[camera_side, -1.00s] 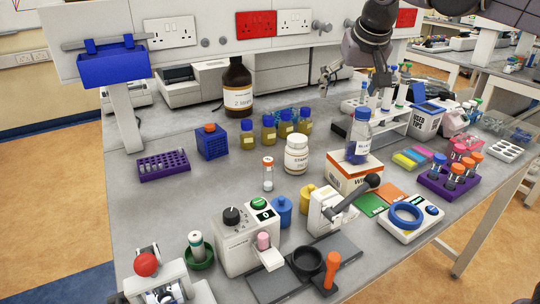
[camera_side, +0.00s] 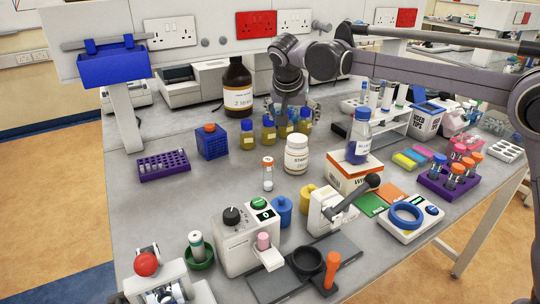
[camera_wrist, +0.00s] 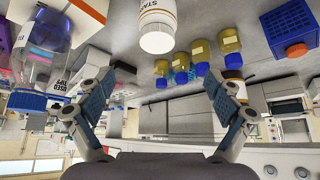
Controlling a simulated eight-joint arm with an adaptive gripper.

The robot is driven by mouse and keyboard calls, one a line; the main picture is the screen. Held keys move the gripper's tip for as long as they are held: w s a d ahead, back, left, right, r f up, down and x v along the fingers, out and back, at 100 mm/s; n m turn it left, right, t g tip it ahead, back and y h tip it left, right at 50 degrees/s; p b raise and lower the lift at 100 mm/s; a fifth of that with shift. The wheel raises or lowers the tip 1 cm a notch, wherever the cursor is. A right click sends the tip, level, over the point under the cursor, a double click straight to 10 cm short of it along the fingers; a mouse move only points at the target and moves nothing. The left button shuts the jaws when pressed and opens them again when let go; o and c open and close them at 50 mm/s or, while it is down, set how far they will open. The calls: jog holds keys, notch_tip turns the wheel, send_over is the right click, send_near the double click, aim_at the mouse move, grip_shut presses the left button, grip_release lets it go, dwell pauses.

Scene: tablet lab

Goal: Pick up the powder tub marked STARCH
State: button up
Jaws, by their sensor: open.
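The white powder tub (camera_side: 296,156) has a white cap and a label that reads STARCH in part. It stands upright on the grey bench, near the middle of the side view. It also shows at the top centre of the wrist view (camera_wrist: 156,22), with its cap towards me. My gripper (camera_side: 288,112) is behind the tub, above and around the amber bottles, and partly hidden by them. In the wrist view my gripper (camera_wrist: 158,95) has its two blue-padded fingers wide apart, with nothing held between them. The tub lies ahead of the fingers, apart from them.
Several amber bottles with blue caps (camera_side: 268,130) stand behind and left of the tub. A blue-capped bottle (camera_side: 359,138) stands on a box (camera_side: 352,181) to its right. A large brown bottle (camera_side: 237,88) is at the back. Open bench (camera_side: 222,180) lies to the left.

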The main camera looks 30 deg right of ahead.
aim_at(294, 144)
notch_tip(294, 144, down, 5)
jog(key=shift+w+d+f, duration=0.1)
jog(key=shift+f, duration=0.1)
jog(key=x, duration=0.5)
jog(key=shift+d+f, duration=0.1)
jog(key=shift+f, duration=0.05)
jog(key=shift+d+x, duration=0.1)
jog(key=shift+x, duration=1.15)
jog(key=shift+d+x, duration=0.15)
jog(key=shift+x, duration=1.15)
jog(key=c, duration=1.5)
jog(key=shift+c, duration=0.2)
jog(key=shift+r, duration=0.25)
